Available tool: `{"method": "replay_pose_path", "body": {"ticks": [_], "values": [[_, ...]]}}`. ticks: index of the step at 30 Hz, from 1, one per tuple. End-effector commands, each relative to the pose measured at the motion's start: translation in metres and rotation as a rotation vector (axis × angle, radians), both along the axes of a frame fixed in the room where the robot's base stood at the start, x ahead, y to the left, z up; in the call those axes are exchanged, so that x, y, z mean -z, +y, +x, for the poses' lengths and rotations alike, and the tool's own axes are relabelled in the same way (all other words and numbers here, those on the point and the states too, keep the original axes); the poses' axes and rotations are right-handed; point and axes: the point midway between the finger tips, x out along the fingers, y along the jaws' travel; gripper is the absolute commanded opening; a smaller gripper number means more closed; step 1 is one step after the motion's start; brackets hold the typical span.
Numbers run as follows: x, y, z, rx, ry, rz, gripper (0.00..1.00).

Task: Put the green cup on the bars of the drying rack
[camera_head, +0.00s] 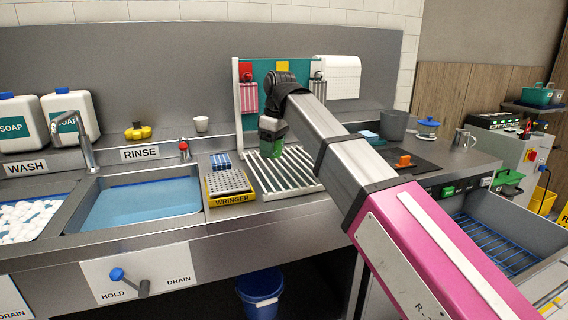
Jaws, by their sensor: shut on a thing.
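The drying rack (304,171) is a set of pale parallel bars on the counter, right of the wringer. My gripper (272,141) is over the left part of the rack, pointing down. It is shut on the green cup (277,150), which shows just below it. The cup is partly hidden by the gripper. I cannot tell whether the cup touches the bars or is slightly above them. My arm crosses the right part of the rack and hides some of it.
The yellow wringer (232,199) stands directly left of the rack, with a rinse basin (140,204) beyond it. A teal board (258,78) stands behind the rack. A grey pot (394,125) and an orange-handled item (404,161) are to the right.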

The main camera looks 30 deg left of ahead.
Motion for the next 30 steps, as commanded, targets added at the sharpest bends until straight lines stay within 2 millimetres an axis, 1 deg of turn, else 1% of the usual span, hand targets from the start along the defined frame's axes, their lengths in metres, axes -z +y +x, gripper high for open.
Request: {"method": "replay_pose_path", "body": {"ticks": [1,3,6,9,14,17,21,24,30], "values": [[0.007,0.001,0.012,0.003,0.001,-0.001,0.42],[0.014,0.002,0.025,0.002,0.0,-0.001,0.42],[0.023,0.002,0.04,0.001,0.001,-0.001,0.42],[0.029,0.003,0.049,0.001,0.0,0.0,0.42],[0.035,0.002,0.053,0.0,0.0,0.001,0.42],[0.044,0.001,0.052,0.0,0.001,-0.001,0.42],[0.064,0.001,0.052,0.0,0.0,0.0,0.42],[0.072,0.001,0.053,0.0,0.0,-0.001,0.42],[0.072,0.002,0.053,0.0,0.0,0.0,0.42]]}}
